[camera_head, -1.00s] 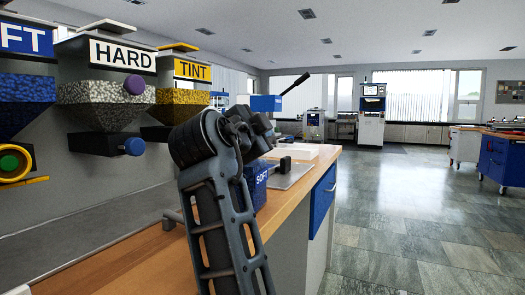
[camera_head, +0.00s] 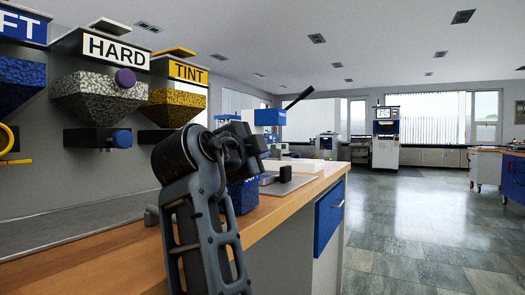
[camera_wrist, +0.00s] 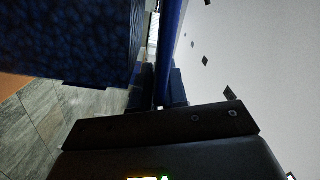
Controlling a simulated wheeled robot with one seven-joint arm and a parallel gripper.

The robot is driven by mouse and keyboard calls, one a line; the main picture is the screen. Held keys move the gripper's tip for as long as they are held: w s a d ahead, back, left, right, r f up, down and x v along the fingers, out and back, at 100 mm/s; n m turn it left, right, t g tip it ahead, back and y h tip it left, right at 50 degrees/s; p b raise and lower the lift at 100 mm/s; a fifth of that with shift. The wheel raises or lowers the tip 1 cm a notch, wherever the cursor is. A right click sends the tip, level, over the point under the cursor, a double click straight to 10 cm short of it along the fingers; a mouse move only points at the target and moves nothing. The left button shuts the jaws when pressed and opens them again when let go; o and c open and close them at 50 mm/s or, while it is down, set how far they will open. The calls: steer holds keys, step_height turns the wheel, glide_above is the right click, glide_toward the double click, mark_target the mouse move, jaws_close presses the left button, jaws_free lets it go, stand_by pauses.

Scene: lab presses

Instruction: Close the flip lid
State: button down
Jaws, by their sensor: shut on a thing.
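A blue box with a white SOFT label (camera_head: 243,197) stands on the wooden counter, mostly hidden behind my arm in the head view. In the wrist view a dark blue mottled box side (camera_wrist: 65,40) fills the upper left. A thin blue panel (camera_wrist: 170,45), which looks like the flip lid seen edge-on, stands beside it with a narrow gap between them. My gripper (camera_wrist: 159,88) is shut on this panel's near end. In the head view the fingertips are hidden behind my dark arm links. The lid's hinge is not visible.
A blue press with a black lever (camera_head: 270,117) stands behind.

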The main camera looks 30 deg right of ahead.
steer(key=shift+f, duration=0.1)
steer(key=c, duration=1.3)
jaws_free()
steer(key=p+v, duration=0.1)
steer(key=v, duration=0.6)
steer(key=shift+s+a+p, duration=0.25)
steer(key=shift+a+p, duration=0.05)
